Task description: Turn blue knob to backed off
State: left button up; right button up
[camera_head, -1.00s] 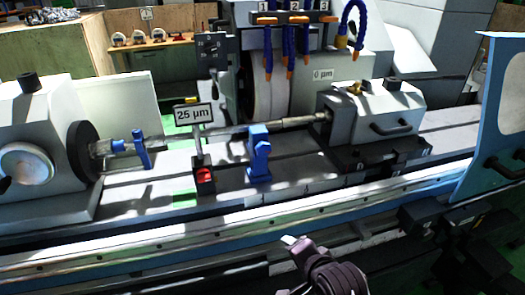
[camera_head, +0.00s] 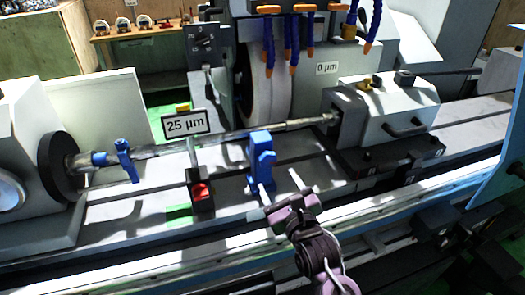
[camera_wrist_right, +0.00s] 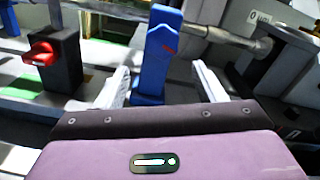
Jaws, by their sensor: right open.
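A blue upright block (camera_head: 262,158) stands on the machine bed, under the thin shaft; it also shows in the right wrist view (camera_wrist_right: 156,55), with a small red mark on its face. I cannot make out a separate blue knob on it. My right gripper (camera_head: 281,187) is in front of the block, low and near the bed's front edge. Its two pale fingers are apart, and in the right wrist view (camera_wrist_right: 161,78) the block shows between and beyond them. Nothing is held. My left gripper is not in view.
A dark post with a red knob (camera_head: 200,191) and a "25 µm" sign (camera_head: 186,124) stands left of the block. A blue clamp (camera_head: 126,160) sits on the shaft further left. The grinding wheel (camera_head: 266,85) is behind, and the tailstock (camera_head: 385,108) is right.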

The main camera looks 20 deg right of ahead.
aim_at(269, 163)
jog(key=shift+w+r+m, duration=0.4)
jog(key=shift+w, duration=0.4)
jog(key=w+p, duration=0.2)
jog(key=w, duration=0.3)
jog(key=shift+w+a+r+p, duration=0.1)
jog(key=shift+w+p, duration=0.1)
jog(key=shift+p, duration=0.15)
jog(key=shift+w, duration=0.55)
jog(key=c, duration=0.5)
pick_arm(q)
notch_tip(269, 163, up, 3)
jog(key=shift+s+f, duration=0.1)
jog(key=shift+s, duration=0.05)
pick_arm(e)
jog(key=c, duration=0.5)
